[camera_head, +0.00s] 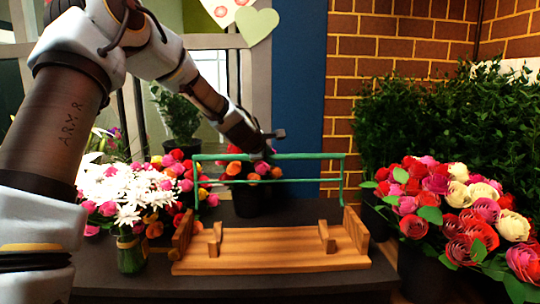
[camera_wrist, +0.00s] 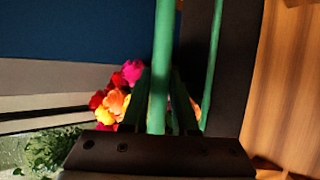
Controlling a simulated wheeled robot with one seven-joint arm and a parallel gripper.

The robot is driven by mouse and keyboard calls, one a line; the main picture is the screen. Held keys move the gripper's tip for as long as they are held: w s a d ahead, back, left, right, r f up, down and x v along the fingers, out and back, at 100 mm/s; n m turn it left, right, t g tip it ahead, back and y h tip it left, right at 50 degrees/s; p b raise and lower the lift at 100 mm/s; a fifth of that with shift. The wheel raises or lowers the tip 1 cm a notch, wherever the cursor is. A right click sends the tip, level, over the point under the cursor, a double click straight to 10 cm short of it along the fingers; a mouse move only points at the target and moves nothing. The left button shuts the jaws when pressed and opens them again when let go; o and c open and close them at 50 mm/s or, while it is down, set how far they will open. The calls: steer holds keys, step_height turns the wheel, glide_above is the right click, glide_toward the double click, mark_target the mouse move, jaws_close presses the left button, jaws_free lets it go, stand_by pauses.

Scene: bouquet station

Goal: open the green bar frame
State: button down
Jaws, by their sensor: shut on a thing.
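The green bar frame (camera_head: 310,156) stands raised behind a wooden base (camera_head: 270,245) on the dark table. It has upper and lower green bars and an upright at each side. My gripper (camera_head: 264,154) reaches down from the upper left and is shut on the top bar, left of its middle. In the wrist view the green bar (camera_wrist: 161,50) runs between the two fingers of my gripper (camera_wrist: 160,85). The exact finger contact is partly hidden by the gripper body.
A vase of white and pink flowers (camera_head: 128,205) stands left of the base. A dark pot (camera_head: 248,200) of orange and pink flowers is behind the frame. A large rose bouquet (camera_head: 460,215) stands at the right. A brick wall (camera_head: 385,65) is behind.

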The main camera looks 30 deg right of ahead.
steer(key=c, duration=0.7)
jaws_free()
steer(key=shift+a, duration=0.1)
steer(key=b+v, duration=0.5)
steer(key=v, duration=0.5)
steer(key=shift+s+a+r, duration=0.2)
steer(key=shift+r, duration=0.05)
steer(key=s+a+f+m+g+y, duration=0.1)
steer(key=s+a+f+m+y, duration=0.15)
steer(key=a+f, duration=0.55)
steer(key=s+a+f+m+g+y, duration=0.1)
steer(key=s+a+f+m+y, duration=0.2)
steer(key=a, duration=0.9)
steer(key=s+a+f+m+g+y, duration=0.1)
steer(key=s+a+f+m+y, duration=0.15)
steer(key=a+f, duration=0.55)
steer(key=s+a+m, duration=0.1)
steer(key=s+a, duration=0.2)
steer(key=a, duration=0.1)
steer(key=s+a+f+m+g, duration=0.1)
steer(key=s+a, duration=0.2)
steer(key=s+a+f+m+g, duration=0.1)
steer(key=s+a, duration=0.2)
steer(key=a, duration=0.1)
steer(key=shift+s+a+m+y, duration=0.25)
steer(key=shift+a+m+y, duration=0.05)
steer(key=shift+m+y, duration=0.1)
